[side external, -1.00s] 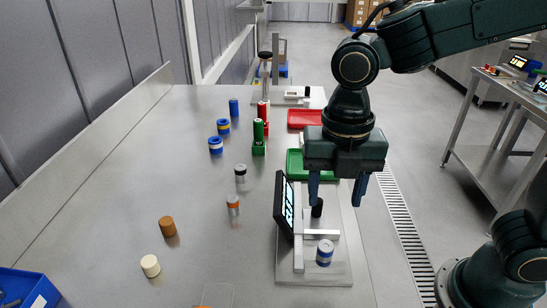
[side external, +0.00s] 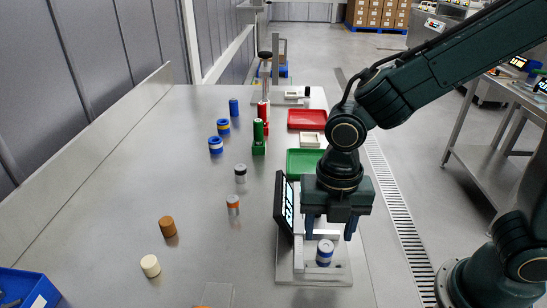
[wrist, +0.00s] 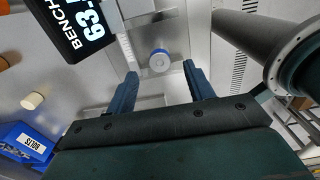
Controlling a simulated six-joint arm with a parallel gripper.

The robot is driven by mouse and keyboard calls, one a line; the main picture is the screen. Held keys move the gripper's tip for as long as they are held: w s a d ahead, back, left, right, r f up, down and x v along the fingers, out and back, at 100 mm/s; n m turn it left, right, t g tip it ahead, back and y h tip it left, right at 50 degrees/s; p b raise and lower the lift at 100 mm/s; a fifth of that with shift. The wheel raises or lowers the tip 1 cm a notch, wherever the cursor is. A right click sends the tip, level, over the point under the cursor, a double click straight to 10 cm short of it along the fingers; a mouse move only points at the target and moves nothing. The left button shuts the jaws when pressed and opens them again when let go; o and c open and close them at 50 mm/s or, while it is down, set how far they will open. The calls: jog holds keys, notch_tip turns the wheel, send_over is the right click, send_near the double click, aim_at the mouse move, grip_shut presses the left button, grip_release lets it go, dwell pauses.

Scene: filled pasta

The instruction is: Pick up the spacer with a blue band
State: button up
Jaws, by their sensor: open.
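The silver spacer with a blue band (side external: 325,253) stands upright on the near part of the metal fixture plate (side external: 341,277), beside the display. The wrist view shows it from above as a blue and silver disc (wrist: 159,62), just beyond the gap between my fingertips. My gripper (side external: 329,235) is open and points down above the plate, close to the spacer. Its two fingers also show in the wrist view (wrist: 160,74), apart, with nothing between them.
A tilted black display (side external: 284,205) stands left of my gripper. Several other cylinders, including an orange-banded one (side external: 233,204), a brown one (side external: 167,227) and a cream one (side external: 150,266), stand on the bench. A blue bin (wrist: 25,142) is at lower left.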

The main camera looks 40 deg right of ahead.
aim_at(326, 245)
jog(key=shift+f, duration=0.1)
jog(key=shift+f, duration=2.5)
grip_shut()
jog(key=shift+r, duration=0.15)
notch_tip(326, 245, up, 20)
